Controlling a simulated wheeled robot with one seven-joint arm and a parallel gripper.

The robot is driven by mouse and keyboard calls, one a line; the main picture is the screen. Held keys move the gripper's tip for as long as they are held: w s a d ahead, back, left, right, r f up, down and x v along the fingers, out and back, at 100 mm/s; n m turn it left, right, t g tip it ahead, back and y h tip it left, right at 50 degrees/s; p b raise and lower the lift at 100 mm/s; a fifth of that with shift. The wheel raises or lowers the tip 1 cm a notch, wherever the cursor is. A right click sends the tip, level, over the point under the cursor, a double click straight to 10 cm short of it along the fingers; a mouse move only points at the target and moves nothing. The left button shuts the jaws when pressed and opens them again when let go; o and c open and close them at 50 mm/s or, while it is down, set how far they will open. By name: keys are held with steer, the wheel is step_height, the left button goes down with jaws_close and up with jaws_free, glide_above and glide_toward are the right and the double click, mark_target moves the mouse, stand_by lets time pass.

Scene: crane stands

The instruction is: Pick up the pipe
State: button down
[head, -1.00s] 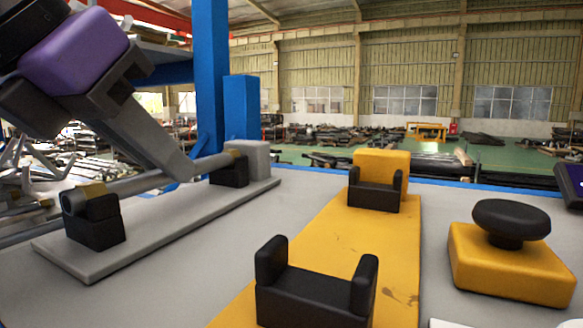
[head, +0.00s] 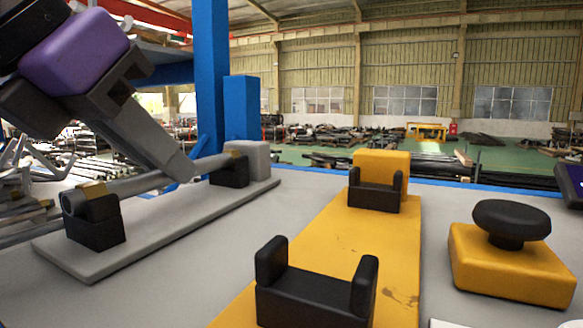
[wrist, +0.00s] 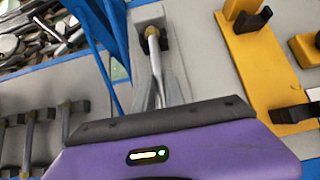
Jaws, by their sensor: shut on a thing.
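The grey pipe (head: 137,184) with brass-coloured bands near its ends lies across the two black cradles of a grey stand (head: 180,218) at the left. Its near end rests at the front cradle (head: 95,222) and its far end at the rear cradle (head: 230,171). My gripper (head: 182,168) reaches down from the upper left and is shut on the pipe's middle. In the wrist view the pipe (wrist: 155,62) runs away from between the fingers (wrist: 160,95) toward the far cradle. The purple gripper body hides the near part of the pipe there.
A yellow stand (head: 390,255) with two empty black cradles is at the centre. A yellow block with a black round knob (head: 510,222) is at the right. A blue post (head: 210,80) rises behind the grey stand. More pipes on cradles (wrist: 30,140) show at left in the wrist view.

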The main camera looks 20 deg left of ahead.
steer(key=shift+r, duration=0.2)
step_height(320, 180, up, 20)
steer(key=p, duration=1.6)
steer(key=shift+f, duration=0.15)
